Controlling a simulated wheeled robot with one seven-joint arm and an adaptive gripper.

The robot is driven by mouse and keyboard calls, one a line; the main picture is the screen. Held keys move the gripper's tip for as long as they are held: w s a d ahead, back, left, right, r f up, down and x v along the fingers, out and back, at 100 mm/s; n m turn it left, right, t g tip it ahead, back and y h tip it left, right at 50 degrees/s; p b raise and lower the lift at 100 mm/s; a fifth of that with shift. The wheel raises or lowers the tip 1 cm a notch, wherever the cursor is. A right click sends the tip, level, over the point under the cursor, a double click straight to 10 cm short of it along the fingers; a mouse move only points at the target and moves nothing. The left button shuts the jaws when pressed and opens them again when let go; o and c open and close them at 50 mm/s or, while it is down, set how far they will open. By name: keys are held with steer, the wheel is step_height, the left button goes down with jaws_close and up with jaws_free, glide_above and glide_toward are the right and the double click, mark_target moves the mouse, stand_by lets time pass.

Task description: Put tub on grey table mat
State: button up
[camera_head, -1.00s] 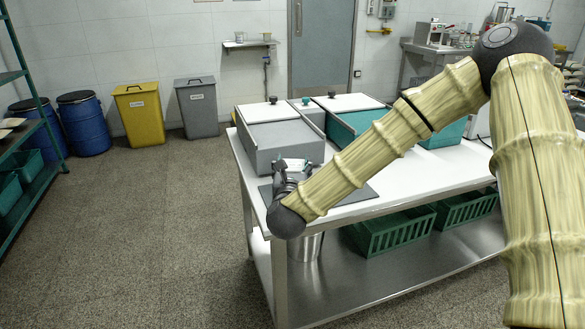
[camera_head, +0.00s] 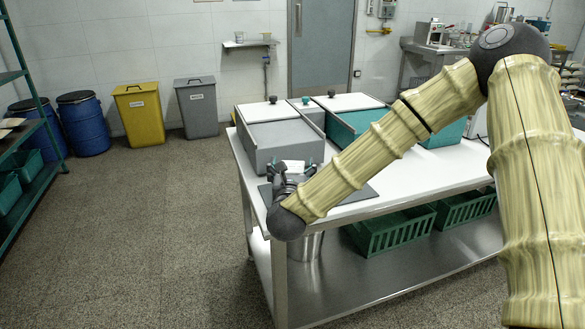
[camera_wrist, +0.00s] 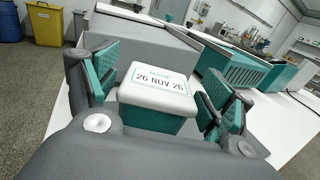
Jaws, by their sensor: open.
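The tub (camera_wrist: 158,98) is a small teal box with a white lid printed with a date. In the head view only its pale lid (camera_head: 294,166) shows, between my fingers. My gripper (camera_wrist: 163,92) is open, with one teal-padded finger on each side of the tub and a gap visible on both sides. In the head view my gripper (camera_head: 293,176) is over the near left part of the table. The grey table mat (camera_head: 358,195) lies flat there, partly hidden by my arm. The tub is upright over the mat's area; its base is hidden, so contact cannot be seen.
A grey bin-like box (camera_head: 284,145) with a white lid stands just behind the tub. A teal box (camera_head: 357,121) is to its right. The white tabletop (camera_head: 430,170) is clear at right. Green crates (camera_head: 392,232) sit on the lower shelf.

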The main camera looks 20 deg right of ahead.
steer(key=shift+r, duration=0.15)
steer(key=v, duration=1.2)
steer(key=shift+b, duration=0.35)
